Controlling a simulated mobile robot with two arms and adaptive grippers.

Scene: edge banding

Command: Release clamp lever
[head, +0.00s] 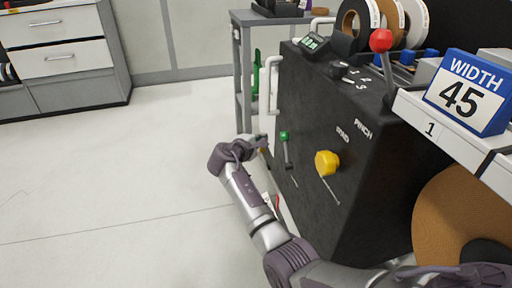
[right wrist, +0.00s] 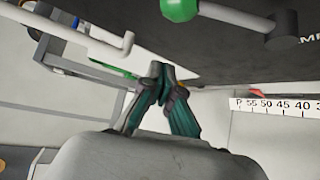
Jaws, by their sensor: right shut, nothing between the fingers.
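The lever with a green ball knob (head: 285,136) is on the side face of the black machine (head: 330,215); its rod points down in the head view. In the right wrist view the green knob (right wrist: 180,9) is at the top edge, with part of a label ending in "MP" to its right. My right gripper (head: 262,142) is just left of the knob in the head view. Its fingers (right wrist: 161,76) are shut, empty, and apart from the knob. My left gripper is not in view.
A yellow knob (head: 327,163) is right of the lever. A red-knobbed lever (head: 381,41) and a blue WIDTH 45 sign (head: 468,92) stand on top. A white handle (head: 272,86) and grey cart (head: 243,70) are behind. The floor (head: 100,180) at left is clear.

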